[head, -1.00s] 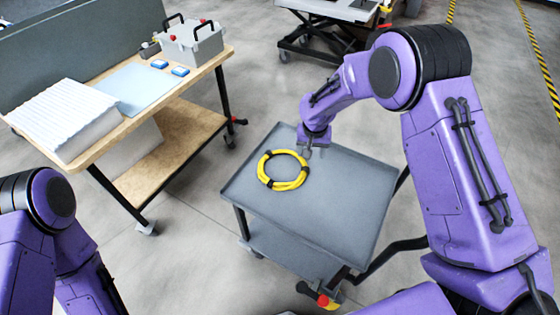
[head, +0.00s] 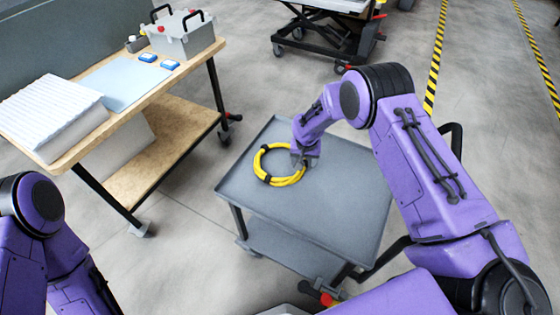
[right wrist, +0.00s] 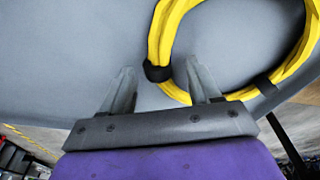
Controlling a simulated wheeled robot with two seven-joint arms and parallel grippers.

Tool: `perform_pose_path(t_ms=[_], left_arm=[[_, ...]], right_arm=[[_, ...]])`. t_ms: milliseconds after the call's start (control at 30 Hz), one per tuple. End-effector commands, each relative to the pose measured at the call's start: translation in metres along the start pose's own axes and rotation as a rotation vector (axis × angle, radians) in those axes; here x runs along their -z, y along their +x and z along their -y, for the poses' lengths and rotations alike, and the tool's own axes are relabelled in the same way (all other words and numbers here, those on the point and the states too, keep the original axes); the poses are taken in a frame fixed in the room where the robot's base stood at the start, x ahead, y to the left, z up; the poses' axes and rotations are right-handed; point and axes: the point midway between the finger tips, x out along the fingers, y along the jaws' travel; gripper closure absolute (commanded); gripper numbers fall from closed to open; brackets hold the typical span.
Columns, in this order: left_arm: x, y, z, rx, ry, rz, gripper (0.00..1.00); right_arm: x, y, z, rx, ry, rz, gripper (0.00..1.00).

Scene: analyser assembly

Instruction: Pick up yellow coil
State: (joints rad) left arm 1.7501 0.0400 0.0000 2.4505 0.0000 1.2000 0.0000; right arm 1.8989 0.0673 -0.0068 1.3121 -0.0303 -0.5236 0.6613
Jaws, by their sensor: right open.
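The yellow coil (head: 262,163) lies flat on the grey cart top (head: 325,213), toward its far left part. Black ties wrap it in places. My right gripper (head: 302,158) is over the coil's right side in the head view. In the right wrist view the coil (right wrist: 163,40) shows beyond the fingers, with a black tie (right wrist: 158,72) between the two fingertips and slightly ahead. The right gripper (right wrist: 160,80) is open and holds nothing. Whether a finger touches the coil I cannot tell. My left arm shows at the lower left of the head view, but its gripper is out of view.
A dark lift cart (head: 322,35) stands at the back. The cart top around the coil is clear.

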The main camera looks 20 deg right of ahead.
Motion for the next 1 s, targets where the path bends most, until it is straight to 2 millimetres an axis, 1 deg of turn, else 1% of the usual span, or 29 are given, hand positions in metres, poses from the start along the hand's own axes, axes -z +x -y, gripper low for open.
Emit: perform_pose_path(t_ms=[33,100,267,300,367,400,433,467,767,867,967,1000], left_arm=[[0.0,0.0,0.0,0.0,0.0,0.0,0.57],[0.0,0.0,0.0,0.0,0.0,0.0,0.57],[0.0,0.0,0.0,0.0,0.0,0.0,0.57],[0.0,0.0,0.0,0.0,0.0,0.0,0.57],[0.0,0.0,0.0,0.0,0.0,0.0,0.57],[0.0,0.0,0.0,0.0,0.0,0.0,0.57],[0.0,0.0,0.0,0.0,0.0,0.0,0.57],[0.0,0.0,0.0,0.0,0.0,0.0,0.57],[0.0,0.0,0.0,0.0,0.0,0.0,0.57],[0.0,0.0,0.0,0.0,0.0,0.0,0.57],[0.0,0.001,0.0,0.0,0.0,0.0,0.57],[0.0,0.001,0.0,0.0,0.0,0.0,0.57]], right_arm=[[0.0,0.004,0.0,0.0,0.0,0.0,0.38],[0.0,0.007,0.0,0.0,-0.001,0.0,0.38],[0.0,0.007,0.001,0.0,-0.002,0.0,0.38],[0.0,0.007,0.001,0.0,-0.002,0.0,0.51],[0.0,0.007,0.001,0.0,-0.002,0.0,0.71],[0.0,0.007,0.001,0.0,-0.002,0.0,0.84],[0.0,0.007,0.001,0.0,-0.002,0.0,0.94],[0.0,0.007,0.001,0.0,-0.002,0.0,1.0],[0.001,0.004,0.002,0.001,-0.003,-0.002,1.0],[0.002,-0.003,0.002,0.002,-0.003,-0.002,1.0],[0.005,-0.021,0.002,0.002,-0.002,-0.004,1.0],[0.005,-0.03,0.001,0.003,-0.001,-0.005,1.0]])
